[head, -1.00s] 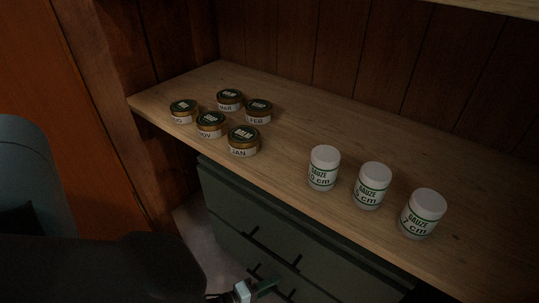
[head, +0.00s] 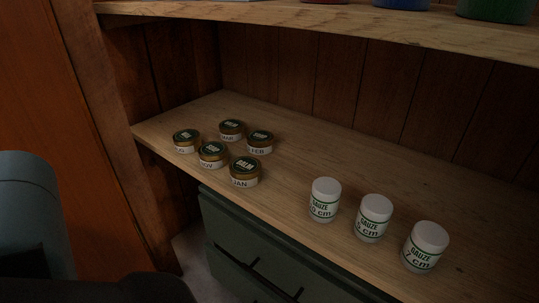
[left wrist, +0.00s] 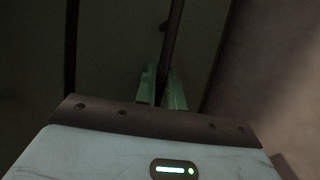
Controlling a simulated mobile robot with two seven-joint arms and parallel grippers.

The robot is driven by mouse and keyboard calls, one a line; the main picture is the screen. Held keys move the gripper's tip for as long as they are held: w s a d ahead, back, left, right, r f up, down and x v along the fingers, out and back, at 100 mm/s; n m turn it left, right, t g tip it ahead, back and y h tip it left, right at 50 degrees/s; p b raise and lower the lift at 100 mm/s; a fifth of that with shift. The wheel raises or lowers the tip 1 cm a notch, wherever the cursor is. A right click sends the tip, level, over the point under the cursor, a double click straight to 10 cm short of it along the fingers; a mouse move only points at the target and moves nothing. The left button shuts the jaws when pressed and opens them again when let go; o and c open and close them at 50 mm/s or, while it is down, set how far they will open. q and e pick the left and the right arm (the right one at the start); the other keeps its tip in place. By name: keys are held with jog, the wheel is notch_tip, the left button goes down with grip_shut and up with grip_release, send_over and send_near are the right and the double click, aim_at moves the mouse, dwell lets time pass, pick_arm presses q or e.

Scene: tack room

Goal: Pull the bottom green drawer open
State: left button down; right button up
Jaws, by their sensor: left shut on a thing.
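The dark green drawer unit (head: 243,244) stands under the wooden shelf in the head view. Only its upper part shows, with a dark handle bar; the bottom drawer is below the picture edge. In the left wrist view my left gripper (left wrist: 162,78) has its two pale green fingers on either side of a dark bar handle (left wrist: 173,42), shut on it. A dark green drawer front (left wrist: 115,45) lies beyond the fingers. Which drawer this is, and whether it stands out at all, I cannot tell from this dim view. My right gripper is not in view.
Several small balm tins (head: 244,173) and three white gauze jars (head: 374,218) stand on the wooden shelf (head: 285,185) above the drawers. A wooden upright (head: 110,150) borders the cabinet on the left. Another shelf (head: 330,20) runs above.

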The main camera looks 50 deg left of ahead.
pick_arm(q)
jog(key=s+d+p, duration=0.1)
jog(key=s+d, duration=0.1)
jog(key=s, duration=0.7)
jog(key=s+d+p, duration=0.1)
jog(key=s+d, duration=0.1)
jog(key=s, duration=0.8)
jog(key=shift+d, duration=0.25)
jog(key=shift+s, duration=0.1)
jog(key=c, duration=1.5)
grip_release()
jog(key=p+v, duration=0.1)
jog(key=v, duration=0.6)
jog(key=shift+s, duration=0.4)
jog(key=shift+r, duration=0.1)
